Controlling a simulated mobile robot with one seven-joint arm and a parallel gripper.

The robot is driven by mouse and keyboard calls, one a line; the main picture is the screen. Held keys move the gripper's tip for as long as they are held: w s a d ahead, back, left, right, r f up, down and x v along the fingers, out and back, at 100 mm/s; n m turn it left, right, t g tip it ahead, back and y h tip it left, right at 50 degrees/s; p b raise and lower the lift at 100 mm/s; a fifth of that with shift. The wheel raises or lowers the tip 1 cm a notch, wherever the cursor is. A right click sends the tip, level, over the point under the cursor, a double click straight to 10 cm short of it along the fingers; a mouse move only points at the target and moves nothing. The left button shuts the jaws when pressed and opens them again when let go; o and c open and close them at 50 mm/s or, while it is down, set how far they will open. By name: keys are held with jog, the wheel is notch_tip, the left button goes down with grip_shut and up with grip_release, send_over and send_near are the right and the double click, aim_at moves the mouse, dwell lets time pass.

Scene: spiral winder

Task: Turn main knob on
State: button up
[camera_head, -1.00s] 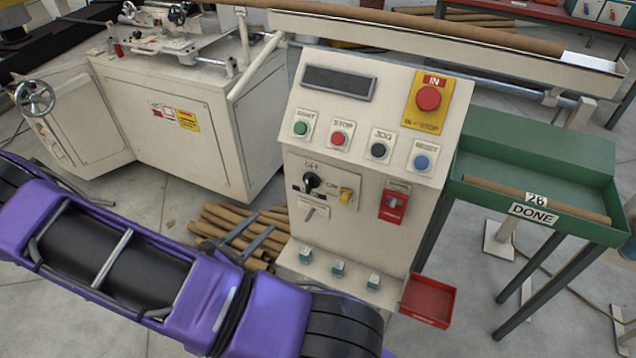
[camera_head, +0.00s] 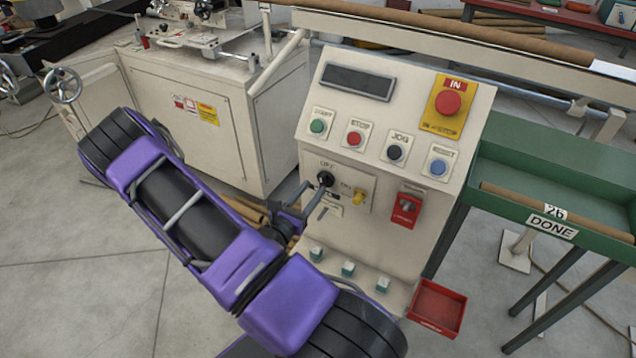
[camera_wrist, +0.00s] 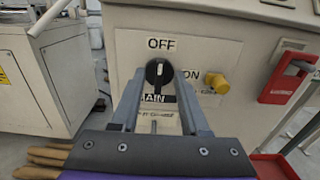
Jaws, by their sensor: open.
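The main knob (camera_head: 325,179) is a black rotary knob on the front of the cream control panel, with OFF above it and ON to its right. In the wrist view the main knob (camera_wrist: 159,72) shows a white mark pointing up toward OFF, and a label reading MAIN sits below it. My gripper (camera_head: 312,196) is open close in front of the panel. In the wrist view its two fingers (camera_wrist: 156,98) reach toward the knob, one on each side and slightly below it in the picture. I cannot tell whether they touch it.
A yellow knob (camera_wrist: 217,83) and a red lockout switch (camera_head: 405,208) sit right of the main knob. Start, stop, jog and reset buttons are above, with a red emergency stop (camera_head: 448,103). A red tray (camera_head: 436,306) juts out at the lower right.

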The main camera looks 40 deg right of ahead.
aim_at(321, 179)
jog(key=shift+x, duration=1.85)
grip_shut()
